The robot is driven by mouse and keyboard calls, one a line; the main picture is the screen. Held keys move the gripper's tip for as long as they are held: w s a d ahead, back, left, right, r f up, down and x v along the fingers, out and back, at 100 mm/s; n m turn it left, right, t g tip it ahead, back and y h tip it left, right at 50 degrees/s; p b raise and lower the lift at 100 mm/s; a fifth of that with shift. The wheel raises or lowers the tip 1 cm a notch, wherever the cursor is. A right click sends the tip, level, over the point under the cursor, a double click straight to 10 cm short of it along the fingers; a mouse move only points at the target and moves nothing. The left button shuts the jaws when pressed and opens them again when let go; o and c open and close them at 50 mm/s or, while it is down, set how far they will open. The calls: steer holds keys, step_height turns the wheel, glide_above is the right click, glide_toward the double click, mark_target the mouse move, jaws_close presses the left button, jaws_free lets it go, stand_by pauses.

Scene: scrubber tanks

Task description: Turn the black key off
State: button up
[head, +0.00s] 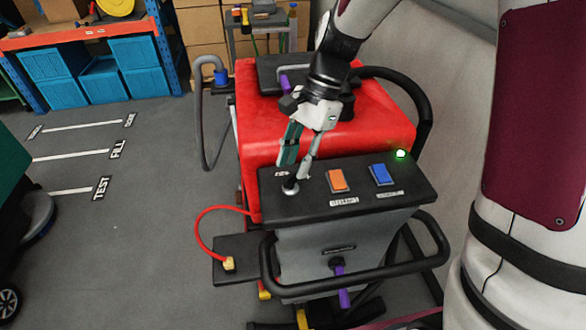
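The key switch (290,187) is a round silver fitting at the left end of the black control panel (312,206) on a red scrubber machine. A small dark part, probably the black key, shows on it, but its angle is too small to tell. My gripper (294,172) points down just above the switch, with a gap between its two fingers. It looks open, and I cannot tell whether a fingertip touches the key. A green lamp (401,154) is lit at the panel's right end.
An orange BRUSH switch (338,181) and a blue switch (381,175) sit right of the key. A black handle bar (355,286) curves in front of the panel. A red cable (205,232) runs at left to a yellow plug (229,264).

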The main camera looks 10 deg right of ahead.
mark_target(290, 180)
steer(key=shift+x, duration=1.45)
jaws_close()
steer(key=shift+n, duration=0.3)
steer(key=n+h, duration=0.1)
steer(key=n, duration=0.1)
steer(key=n+g, duration=0.1)
steer(key=n, duration=0.2)
steer(key=shift+w+a+g+h, duration=0.1)
steer(key=shift+w+g+h, duration=0.1)
steer(key=shift+g+h, duration=0.15)
steer(key=n+h, duration=0.1)
steer(key=n, duration=0.2)
steer(key=n+h+b, duration=0.1)
steer(key=n, duration=0.2)
steer(key=shift+a+r+g, duration=0.1)
steer(key=shift+a+g, duration=0.05)
steer(key=shift+g, duration=0.1)
steer(key=shift+n, duration=0.3)
